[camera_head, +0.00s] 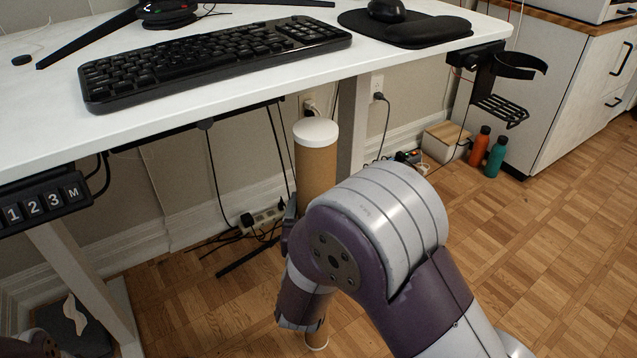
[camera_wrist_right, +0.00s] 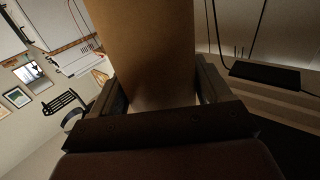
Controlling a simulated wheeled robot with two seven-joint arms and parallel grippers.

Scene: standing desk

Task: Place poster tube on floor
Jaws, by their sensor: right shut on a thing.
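The poster tube (camera_head: 316,170) is a brown cardboard cylinder with a white cap, upright below the front edge of the desk in the head view. My right gripper (camera_head: 290,222) is shut on its middle, mostly hidden behind my right wrist. In the right wrist view, the tube (camera_wrist_right: 155,50) fills the space between the two fingers (camera_wrist_right: 157,92). The tube's lower end shows below my arm against the wooden floor (camera_head: 215,315); I cannot tell whether it touches.
The white desk (camera_head: 250,85) holds a black keyboard (camera_head: 215,60). A desk leg (camera_head: 352,125) stands behind the tube. A power strip (camera_head: 262,218) and cables lie by the wall. Orange (camera_head: 480,146) and teal (camera_head: 495,157) bottles stand at right, with open floor before them.

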